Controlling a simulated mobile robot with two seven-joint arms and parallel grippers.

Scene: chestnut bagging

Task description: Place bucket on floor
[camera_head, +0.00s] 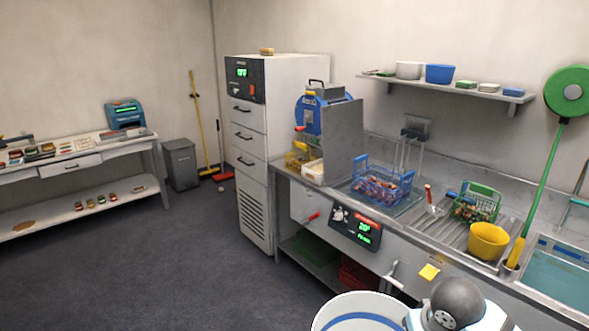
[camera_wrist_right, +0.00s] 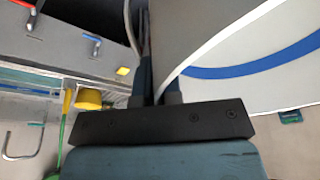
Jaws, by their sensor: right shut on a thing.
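The bucket (camera_head: 345,318) is white with a blue band. Only its upper part shows at the bottom edge of the head view, beside my right arm. In the right wrist view the bucket (camera_wrist_right: 245,62) fills the upper right, with its pale rim running down to the fingers. My right gripper (camera_wrist_right: 159,95) is shut on the bucket at its rim. The bucket's underside is hidden, so I cannot tell its height above the floor. The dark grey floor (camera_head: 130,265) is open at the left of the head view. My left gripper is in neither view.
A steel counter (camera_head: 312,205) runs along the right, with a blue basket (camera_head: 382,186) and a yellow bowl (camera_head: 489,240). A tall white cabinet (camera_head: 255,190) stands beside it. A grey bin (camera_head: 181,163) and a white table (camera_head: 100,190) are at the left.

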